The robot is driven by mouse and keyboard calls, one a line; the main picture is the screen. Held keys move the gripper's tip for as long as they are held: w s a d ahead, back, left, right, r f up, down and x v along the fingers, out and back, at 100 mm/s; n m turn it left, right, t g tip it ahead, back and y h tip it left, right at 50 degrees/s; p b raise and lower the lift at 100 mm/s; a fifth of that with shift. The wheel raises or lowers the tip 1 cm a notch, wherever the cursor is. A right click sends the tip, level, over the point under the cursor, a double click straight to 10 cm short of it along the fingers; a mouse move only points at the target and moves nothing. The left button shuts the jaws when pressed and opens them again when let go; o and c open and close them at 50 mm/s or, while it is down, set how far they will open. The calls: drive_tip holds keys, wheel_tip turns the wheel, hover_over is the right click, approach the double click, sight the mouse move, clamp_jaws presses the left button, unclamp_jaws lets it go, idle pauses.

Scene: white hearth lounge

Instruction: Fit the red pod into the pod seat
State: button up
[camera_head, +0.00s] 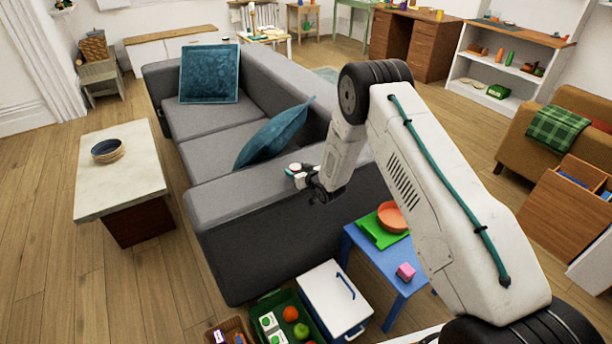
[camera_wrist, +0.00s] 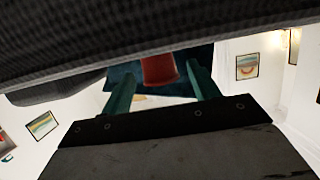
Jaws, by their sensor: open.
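The red pod (camera_wrist: 159,70) shows in the wrist view as a short, tapered red shape between the two teal fingers of my gripper (camera_wrist: 160,90). The fingers are open, with space on both sides of the pod. One end of the pod meets the edge of a dark grey fabric surface, which hides that end. I cannot make out the pod seat.
The grey sofa (camera_head: 225,215) with teal cushions (camera_head: 208,73) lies close to my gripper. A blue table (camera_head: 375,258) holds a green tray (camera_head: 372,236), an orange bowl (camera_head: 393,216) and a pink cube (camera_head: 405,271). A white cooler (camera_head: 325,303) stands in front. A coffee table (camera_head: 105,190) is left.

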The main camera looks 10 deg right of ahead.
drive_tip(key=v, duration=1)
